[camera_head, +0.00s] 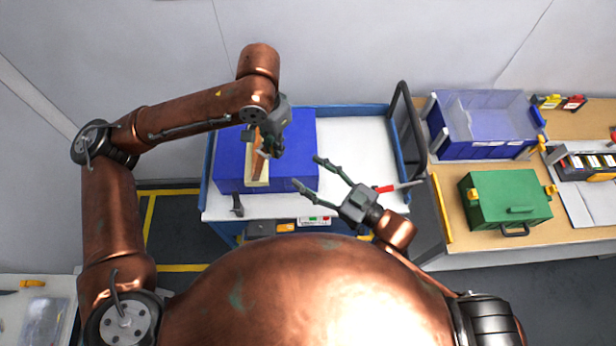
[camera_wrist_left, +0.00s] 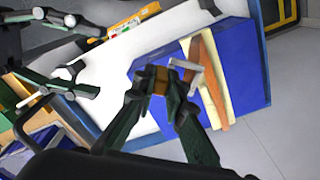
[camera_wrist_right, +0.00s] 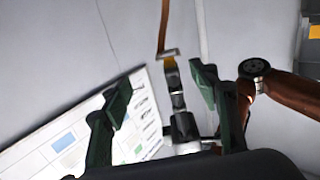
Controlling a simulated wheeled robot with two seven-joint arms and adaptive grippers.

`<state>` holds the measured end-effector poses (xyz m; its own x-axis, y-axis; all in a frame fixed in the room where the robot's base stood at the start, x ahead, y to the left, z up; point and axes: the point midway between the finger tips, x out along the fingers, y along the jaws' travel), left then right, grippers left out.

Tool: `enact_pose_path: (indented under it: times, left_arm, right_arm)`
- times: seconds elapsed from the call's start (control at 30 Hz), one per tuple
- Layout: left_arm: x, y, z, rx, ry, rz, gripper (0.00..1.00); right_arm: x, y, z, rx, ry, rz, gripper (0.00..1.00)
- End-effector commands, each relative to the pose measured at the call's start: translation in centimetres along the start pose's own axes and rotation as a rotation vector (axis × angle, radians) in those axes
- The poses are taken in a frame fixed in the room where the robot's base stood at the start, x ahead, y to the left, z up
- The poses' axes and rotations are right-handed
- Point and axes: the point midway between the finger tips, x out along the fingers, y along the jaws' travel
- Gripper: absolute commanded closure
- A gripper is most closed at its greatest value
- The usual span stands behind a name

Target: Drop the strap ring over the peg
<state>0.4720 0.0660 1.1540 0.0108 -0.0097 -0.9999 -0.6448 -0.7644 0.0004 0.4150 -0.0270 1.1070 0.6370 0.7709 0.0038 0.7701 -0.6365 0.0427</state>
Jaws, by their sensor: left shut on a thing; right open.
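A brown strap (camera_wrist_left: 207,85) runs along a cream strip (camera_wrist_left: 222,90) on the blue block (camera_head: 232,160). At its end is a pale rectangular ring (camera_wrist_left: 186,66) with a yellow-brown tab (camera_wrist_left: 158,80). My left gripper (camera_head: 268,150) is shut on this tab above the block. The ring and strap also show in the right wrist view (camera_wrist_right: 168,52). A short dark post (camera_head: 237,205), apparently the peg, stands at the cart's front edge, apart from the ring; it also shows in the left wrist view (camera_wrist_left: 209,6). My right gripper (camera_head: 306,174) is open and empty, right of the block.
The block sits on a white-topped cart (camera_head: 356,135) with blue sides and a black handle (camera_head: 409,125). A bench on the right holds a blue bin (camera_head: 480,152), a green case (camera_head: 505,200) and several small items.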

Motion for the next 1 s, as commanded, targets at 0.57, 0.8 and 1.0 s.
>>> enact_pose_path:
  times: [0.57,0.8,1.0]
  left_arm:
    - [0.0,0.0,0.0,0.000,0.000,0.000,1.00]
    - [0.0,0.0,0.0,0.000,0.000,0.000,1.00]
    - [0.0,0.0,0.0,0.000,0.000,0.000,1.00]
  right_arm:
    - [6.6,-1.8,-0.4,0.030,0.001,-0.021,0.45]
    - [10.3,-1.9,-0.3,0.030,-0.001,-0.021,0.45]
    - [11.7,-1.9,-0.2,0.030,-0.003,-0.021,0.45]
